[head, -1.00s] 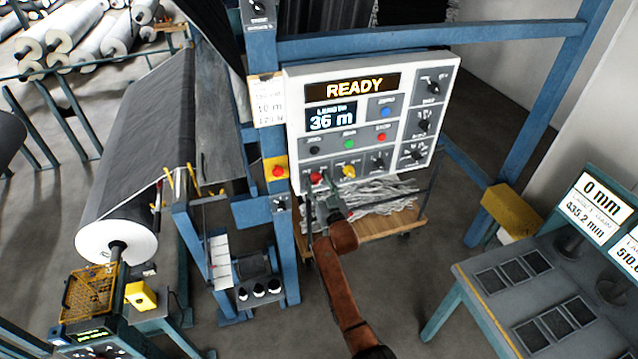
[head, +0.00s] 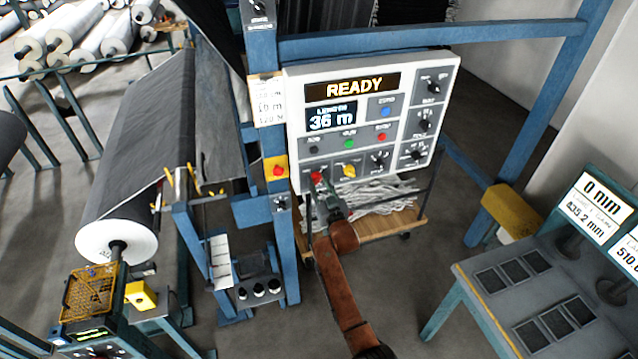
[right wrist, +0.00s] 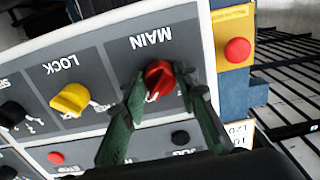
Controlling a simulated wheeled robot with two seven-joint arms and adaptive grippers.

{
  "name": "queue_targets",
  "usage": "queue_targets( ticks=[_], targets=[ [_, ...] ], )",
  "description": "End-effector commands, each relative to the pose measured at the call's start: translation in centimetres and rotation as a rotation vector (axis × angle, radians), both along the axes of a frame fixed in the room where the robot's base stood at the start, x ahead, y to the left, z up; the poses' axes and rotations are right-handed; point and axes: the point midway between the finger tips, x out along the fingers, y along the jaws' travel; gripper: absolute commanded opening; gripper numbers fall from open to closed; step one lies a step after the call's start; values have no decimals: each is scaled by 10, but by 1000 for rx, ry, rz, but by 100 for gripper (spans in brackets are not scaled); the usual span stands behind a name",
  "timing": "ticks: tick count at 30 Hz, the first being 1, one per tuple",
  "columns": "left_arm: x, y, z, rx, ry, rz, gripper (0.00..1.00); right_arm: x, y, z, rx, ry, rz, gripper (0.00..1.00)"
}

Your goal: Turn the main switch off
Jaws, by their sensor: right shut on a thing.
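The red main switch (right wrist: 158,80) sits under the label MAIN in the right wrist view, where the panel shows upside down. It also shows in the head view (head: 316,177) at the lower left of the white control panel (head: 294,122). My right gripper (right wrist: 160,84) is shut on the red knob, one green finger on each side of it. In the head view my right gripper (head: 326,186) reaches up to the switch from below and partly covers it. The panel display (head: 352,88) reads READY. My left gripper is not in view.
The yellow LOCK knob (right wrist: 72,100) is beside the main switch. A red button on a yellow plate (head: 277,170) is on the blue post left of the panel. Other knobs and buttons fill the panel. A cart with white strips (head: 385,192) stands below.

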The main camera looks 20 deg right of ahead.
Motion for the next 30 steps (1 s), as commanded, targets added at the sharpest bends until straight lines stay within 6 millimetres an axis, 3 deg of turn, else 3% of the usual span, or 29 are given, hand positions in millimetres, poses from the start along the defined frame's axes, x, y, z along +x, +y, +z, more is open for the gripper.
queue_targets(
  ticks=[11,30],
  targets=[
    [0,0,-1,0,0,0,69,0,-1,0,-206,-7,1,3],
    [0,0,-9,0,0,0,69,0,-2,-1,-811,-27,0,3]
  ],
)
